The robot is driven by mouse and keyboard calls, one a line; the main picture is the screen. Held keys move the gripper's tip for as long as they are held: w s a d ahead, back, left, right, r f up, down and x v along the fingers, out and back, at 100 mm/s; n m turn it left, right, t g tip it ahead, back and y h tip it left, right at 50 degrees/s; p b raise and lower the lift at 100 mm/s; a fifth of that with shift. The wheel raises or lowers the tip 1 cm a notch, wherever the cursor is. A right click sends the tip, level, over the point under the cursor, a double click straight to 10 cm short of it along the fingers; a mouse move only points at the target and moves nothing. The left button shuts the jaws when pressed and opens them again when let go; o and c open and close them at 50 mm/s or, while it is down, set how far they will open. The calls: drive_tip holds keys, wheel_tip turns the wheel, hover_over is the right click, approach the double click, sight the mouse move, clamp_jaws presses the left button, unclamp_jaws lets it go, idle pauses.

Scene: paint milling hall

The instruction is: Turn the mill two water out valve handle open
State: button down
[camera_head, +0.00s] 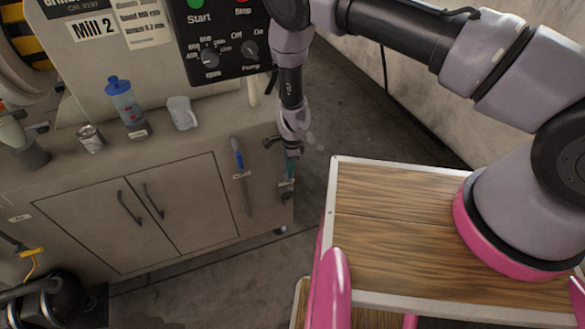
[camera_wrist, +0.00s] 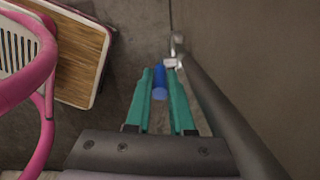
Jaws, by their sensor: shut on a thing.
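Mill 2 is the beige cabinet (camera_head: 125,205) on the left of the head view, with a "Mill 2" sign (camera_head: 93,28). My gripper (camera_head: 288,178) points down beside the cabinet's right end. In the wrist view my gripper (camera_wrist: 160,78) has its teal fingers closed around a blue handle (camera_wrist: 160,84), which I take for the water out valve handle. The handle lies between the fingers and points toward the wrist. A small white tag (camera_wrist: 170,63) and a metal fitting (camera_wrist: 177,42) sit just beyond the fingertips. In the head view the handle is mostly hidden by the fingers.
A grey pipe (camera_wrist: 215,110) runs close along the right finger. My wood-topped deck (camera_head: 390,205) stands right of the gripper. A bottle (camera_head: 124,103) and white jug (camera_head: 182,113) stand on the ledge. Floor beyond is clear.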

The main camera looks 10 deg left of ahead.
drive_tip(key=shift+s+a+h, duration=0.15)
drive_tip(key=shift+a+h, duration=0.1)
drive_tip(key=shift+h, duration=0.05)
idle(0.4)
drive_tip(key=c, duration=0.8)
unclamp_jaws()
wheel_tip(320, 180, up, 11)
drive_tip(key=shift+s+f, duration=0.15)
